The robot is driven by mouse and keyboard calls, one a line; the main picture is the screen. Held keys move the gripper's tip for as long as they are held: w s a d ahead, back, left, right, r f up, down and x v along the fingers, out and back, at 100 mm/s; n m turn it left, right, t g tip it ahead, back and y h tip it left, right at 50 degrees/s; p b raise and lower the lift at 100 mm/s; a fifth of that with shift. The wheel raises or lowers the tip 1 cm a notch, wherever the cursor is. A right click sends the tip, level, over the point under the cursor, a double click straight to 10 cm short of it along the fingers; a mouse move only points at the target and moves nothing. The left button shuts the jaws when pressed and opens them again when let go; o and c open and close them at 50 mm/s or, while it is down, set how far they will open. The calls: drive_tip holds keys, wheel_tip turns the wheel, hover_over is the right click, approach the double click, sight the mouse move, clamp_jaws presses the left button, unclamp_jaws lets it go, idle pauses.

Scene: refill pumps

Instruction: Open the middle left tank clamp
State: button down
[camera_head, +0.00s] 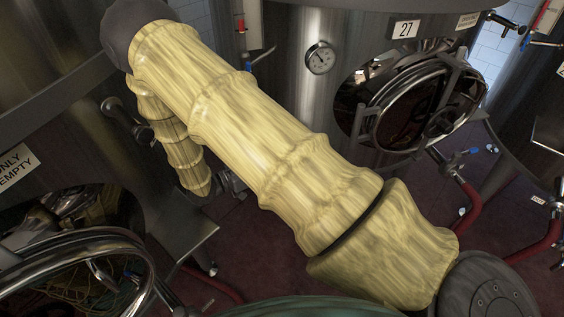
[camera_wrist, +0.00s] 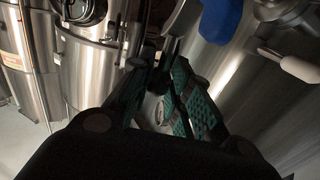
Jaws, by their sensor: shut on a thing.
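In the wrist view my gripper (camera_wrist: 168,68), with green-lined fingers, is shut on a small grey part at the fingertips. A grey handle-like piece (camera_wrist: 183,18) runs down toward the fingertips; I cannot tell whether it is the clamp itself. The held part is dark and mostly hidden by the fingers. In the head view my yellow-sleeved arm crosses the picture and hangs down at the left beside a steel tank (camera_head: 180,215). The fingertips and the clamp cannot be made out clearly there.
A blue handle (camera_wrist: 219,20) and a white handle (camera_wrist: 299,68) are close to the right of my fingers. Tank 27 (camera_head: 300,95) has a gauge (camera_head: 320,58) and a round open hatch door (camera_head: 420,105). Red hoses (camera_head: 466,203) lie over the dark red floor.

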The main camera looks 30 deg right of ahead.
drive_tip(key=shift+a+f, duration=0.1)
drive_tip(key=shift+a, duration=0.1)
drive_tip(key=c, duration=1.3)
unclamp_jaws()
drive_tip(key=shift+d, duration=0.1)
drive_tip(key=shift+r, duration=5.05)
drive_tip(key=shift+c, duration=0.3)
